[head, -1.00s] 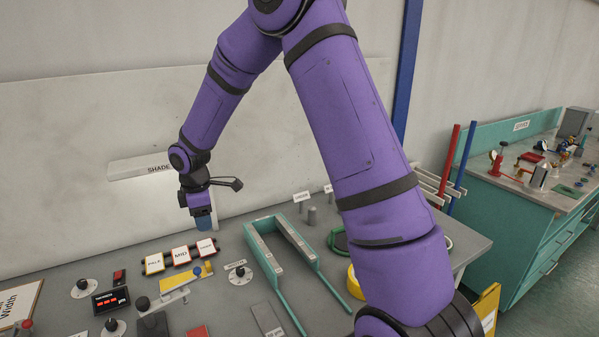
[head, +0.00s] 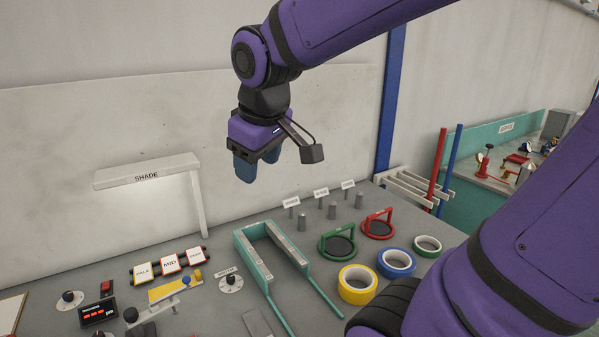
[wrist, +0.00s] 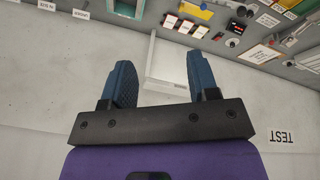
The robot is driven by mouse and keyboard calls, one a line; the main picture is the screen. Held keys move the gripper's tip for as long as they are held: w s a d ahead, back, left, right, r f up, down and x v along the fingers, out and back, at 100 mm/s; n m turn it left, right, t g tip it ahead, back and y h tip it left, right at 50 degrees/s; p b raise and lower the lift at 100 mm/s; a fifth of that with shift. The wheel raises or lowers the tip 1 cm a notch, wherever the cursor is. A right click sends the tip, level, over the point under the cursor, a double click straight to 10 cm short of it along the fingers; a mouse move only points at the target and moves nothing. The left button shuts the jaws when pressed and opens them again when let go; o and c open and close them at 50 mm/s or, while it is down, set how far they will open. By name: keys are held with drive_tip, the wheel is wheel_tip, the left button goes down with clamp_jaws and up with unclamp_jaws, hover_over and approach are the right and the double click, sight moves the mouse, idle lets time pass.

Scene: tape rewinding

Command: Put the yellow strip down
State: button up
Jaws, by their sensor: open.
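A yellow strip (head: 165,290) lies at a slant on a small fixture on the bench, left of the teal U-shaped frame. It also shows, small and upside down, at the top of the wrist view (wrist: 200,13). My gripper (head: 258,166) hangs in the air above the back of the bench, right of the shade stand (head: 145,171) and well away from the strip. In the wrist view my gripper (wrist: 161,80) has its two blue fingers wide apart with nothing between them.
Three cards (head: 170,263) stand behind the strip. The teal frame (head: 262,270) is to its right. Yellow (head: 358,284), blue (head: 396,262) and green (head: 428,246) tape rolls lie further right. Knobs and a red display (head: 98,311) are at left.

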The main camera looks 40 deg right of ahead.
drive_tip(key=s+m+t+y, duration=0.1)
drive_tip(key=s+m, duration=0.2)
drive_tip(key=s, duration=0.6)
drive_tip(key=shift+s+d+r, duration=0.3)
drive_tip(key=shift+s+r, duration=0.05)
drive_tip(key=shift+r, duration=0.05)
